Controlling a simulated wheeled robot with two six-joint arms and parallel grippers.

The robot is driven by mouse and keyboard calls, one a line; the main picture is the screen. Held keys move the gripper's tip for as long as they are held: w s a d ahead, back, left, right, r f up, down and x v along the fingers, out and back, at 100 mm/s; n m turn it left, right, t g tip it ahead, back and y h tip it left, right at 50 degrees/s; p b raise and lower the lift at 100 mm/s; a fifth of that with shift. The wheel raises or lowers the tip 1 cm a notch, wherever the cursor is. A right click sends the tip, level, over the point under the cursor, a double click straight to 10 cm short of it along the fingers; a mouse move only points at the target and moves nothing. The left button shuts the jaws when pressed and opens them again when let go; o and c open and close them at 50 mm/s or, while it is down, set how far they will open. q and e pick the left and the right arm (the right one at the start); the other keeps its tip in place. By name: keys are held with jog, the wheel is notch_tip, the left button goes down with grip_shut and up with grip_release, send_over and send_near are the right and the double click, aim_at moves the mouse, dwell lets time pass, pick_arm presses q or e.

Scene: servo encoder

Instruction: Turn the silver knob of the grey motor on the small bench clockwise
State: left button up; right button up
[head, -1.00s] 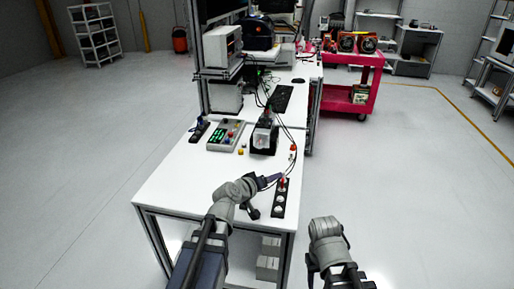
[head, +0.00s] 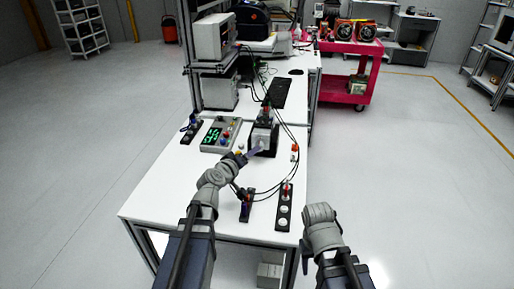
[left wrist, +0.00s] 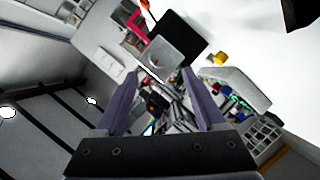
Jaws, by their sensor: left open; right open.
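The grey motor (head: 263,138) stands in a black mount on the white bench (head: 165,190), with a pale square face towards me. In the left wrist view its grey square part (left wrist: 172,58) and black mount lie just beyond the fingertips. The silver knob cannot be made out clearly. My left gripper (head: 249,154) is close in front of the motor's lower left side; its two purple fingers stand apart in the left wrist view (left wrist: 160,72), with nothing gripped. My right gripper (head: 305,251) is open, off the bench's right edge, its fingers partly hidden.
A control box (head: 220,135) with a green display stands left of the motor. A black switch strip (head: 284,207) and a small dark device (head: 246,206) lie at the front right. Black cables loop right of the motor. The bench's front left is clear.

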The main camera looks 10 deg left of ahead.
pick_arm(q)
jog(key=b+x, duration=0.2)
jog(key=x, duration=0.6)
jog(key=shift+s, duration=0.1)
grip_shut()
dwell(0.4)
